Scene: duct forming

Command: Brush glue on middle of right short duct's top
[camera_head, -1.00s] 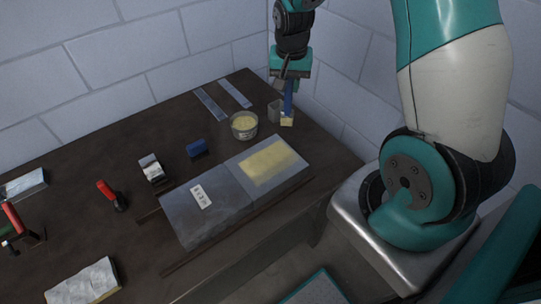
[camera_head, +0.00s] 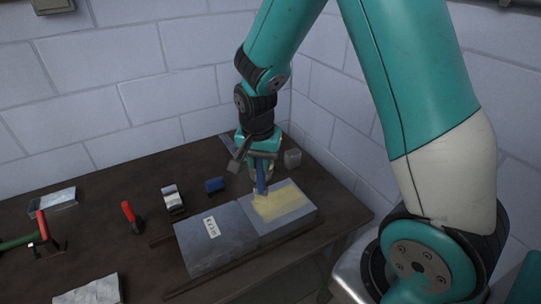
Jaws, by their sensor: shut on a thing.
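My gripper (camera_head: 261,166) is shut on a blue-handled brush (camera_head: 261,178) and points down over the right short duct. The brush's bristle end is at the left part of the yellow glue patch; it appears to touch the top there. The right short duct (camera_head: 303,217) is a grey block with a pale yellow glue patch (camera_head: 283,202) across the middle of its top. The left duct (camera_head: 200,241) lies against it and carries a white label (camera_head: 212,227). The glue pot is hidden behind my gripper.
A small grey cup (camera_head: 292,158) stands behind the ducts at the right. A blue block (camera_head: 214,185), a metal-and-black tool (camera_head: 172,199) and a red-handled tool (camera_head: 131,214) lie to the left. A wall stands close behind the table (camera_head: 100,228).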

